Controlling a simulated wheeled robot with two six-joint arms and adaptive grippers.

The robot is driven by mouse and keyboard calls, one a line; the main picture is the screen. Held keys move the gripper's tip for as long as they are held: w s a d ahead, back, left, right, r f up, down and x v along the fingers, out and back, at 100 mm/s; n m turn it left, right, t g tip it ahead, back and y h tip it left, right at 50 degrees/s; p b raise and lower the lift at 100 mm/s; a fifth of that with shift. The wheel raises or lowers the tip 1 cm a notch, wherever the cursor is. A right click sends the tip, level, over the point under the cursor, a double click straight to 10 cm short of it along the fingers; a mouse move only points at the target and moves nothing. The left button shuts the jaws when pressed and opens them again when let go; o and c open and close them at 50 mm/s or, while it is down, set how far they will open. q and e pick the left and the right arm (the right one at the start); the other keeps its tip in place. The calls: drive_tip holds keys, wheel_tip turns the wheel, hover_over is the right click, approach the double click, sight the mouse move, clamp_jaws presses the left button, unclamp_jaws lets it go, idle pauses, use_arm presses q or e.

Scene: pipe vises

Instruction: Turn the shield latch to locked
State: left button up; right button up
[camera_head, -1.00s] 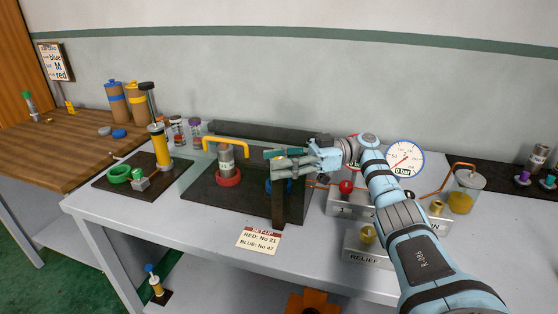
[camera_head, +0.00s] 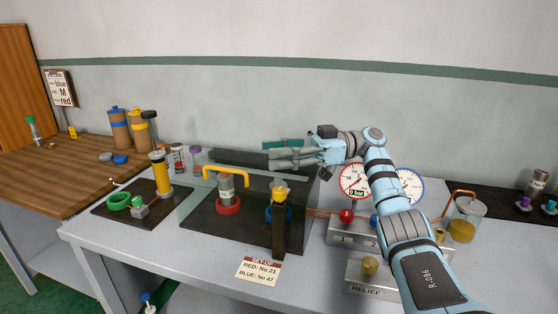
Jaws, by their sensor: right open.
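A dark upright post (camera_head: 279,238) stands at the front right of the black vise base. A yellow piece (camera_head: 280,190) on top of it looks like the shield latch; its setting is too small to read. A yellow handle (camera_head: 226,170) arches beside a grey cylinder in a red ring (camera_head: 228,204). A blue ring (camera_head: 275,213) is partly hidden behind the post. My right gripper (camera_head: 270,151) is open and empty, above and behind the latch and apart from it, with its fingers pointing left. My left gripper is not in view.
Two gauges (camera_head: 355,181), a red knob (camera_head: 346,216) and a relief block (camera_head: 370,268) stand to the right, near my right arm. A yellow pump (camera_head: 159,172) stands left. A set-up card (camera_head: 259,271) lies in front. The front left table strip is clear.

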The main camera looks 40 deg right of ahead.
sight(285, 195)
drive_tip(key=s+d+f+m+t+h+p, duration=0.2)
drive_tip(key=s+f+m+t+h+p, duration=0.35)
drive_tip(key=p, duration=0.55)
drive_tip(key=s+d+f+m+t+h+p, duration=0.25)
drive_tip(key=s+m+t+h+p, duration=0.25)
drive_tip(key=s+h+p, duration=0.5)
drive_tip(key=w+a+y+b, duration=0.1)
drive_tip(key=w, duration=0.3)
drive_tip(key=w+a+f+y, duration=0.1)
drive_tip(key=w, duration=0.3)
drive_tip(key=w+a+f+y+b, duration=0.1)
drive_tip(key=w, duration=0.4)
drive_tip(key=shift+w+a+f+b, duration=0.1)
drive_tip(key=shift+a+f+b, duration=0.15)
drive_tip(key=shift+b, duration=0.1)
drive_tip(key=b+x, duration=0.1)
drive_tip(key=b, duration=0.6)
drive_tip(key=shift+w+a+f, duration=0.1)
drive_tip(key=shift+w+a, duration=0.05)
drive_tip(key=shift+w, duration=0.2)
drive_tip(key=shift+w+b, duration=0.25)
drive_tip(key=shift+b, duration=0.35)
drive_tip(key=shift+a+r, duration=0.15)
drive_tip(key=shift+r, duration=0.2)
